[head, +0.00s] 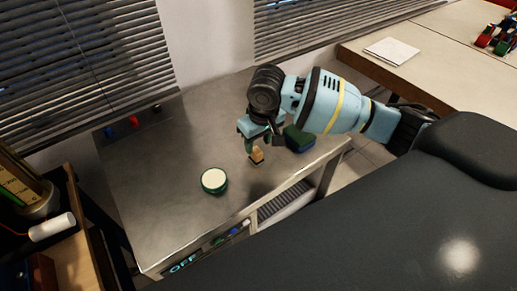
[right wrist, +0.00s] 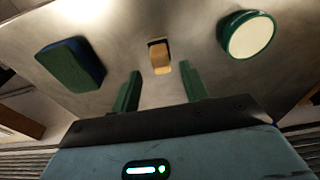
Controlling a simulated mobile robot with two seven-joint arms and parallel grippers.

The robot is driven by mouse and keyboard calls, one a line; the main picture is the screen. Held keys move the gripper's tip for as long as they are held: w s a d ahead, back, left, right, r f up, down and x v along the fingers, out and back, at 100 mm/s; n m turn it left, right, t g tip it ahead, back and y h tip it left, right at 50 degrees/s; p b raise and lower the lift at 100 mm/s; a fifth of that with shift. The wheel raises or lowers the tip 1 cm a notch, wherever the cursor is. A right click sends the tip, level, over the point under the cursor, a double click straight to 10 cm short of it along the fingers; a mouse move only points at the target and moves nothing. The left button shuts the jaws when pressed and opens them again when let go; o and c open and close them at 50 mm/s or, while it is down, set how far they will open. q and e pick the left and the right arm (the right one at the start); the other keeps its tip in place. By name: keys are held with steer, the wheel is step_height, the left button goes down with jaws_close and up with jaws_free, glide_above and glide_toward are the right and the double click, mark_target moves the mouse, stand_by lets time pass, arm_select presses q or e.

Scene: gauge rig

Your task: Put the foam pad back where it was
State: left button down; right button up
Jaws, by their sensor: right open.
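The likely foam pad is a dark green block with a blue face (head: 299,138); it lies on the metal table at the right, partly behind my right arm. The right wrist view shows it whole at the left (right wrist: 72,64). My right gripper (head: 258,142) is open and empty above the table, its fingers (right wrist: 160,85) pointing down at a small tan and black block (head: 257,156). In the right wrist view that block (right wrist: 160,57) lies beyond the fingertips, in line with the gap, not gripped. My left gripper is not in view.
A round green item with a cream top (head: 214,180) stands on the metal table (head: 160,165) left of the tan block. Small blue, red and black parts (head: 134,121) sit at the back left. The table's left half is mostly clear. A wooden bench (head: 425,65) is at the right.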

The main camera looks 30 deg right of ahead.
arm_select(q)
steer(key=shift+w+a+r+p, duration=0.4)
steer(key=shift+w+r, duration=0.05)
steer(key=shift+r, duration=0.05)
arm_select(e)
step_height(320, 180, up, 7)
steer(key=s, duration=0.1)
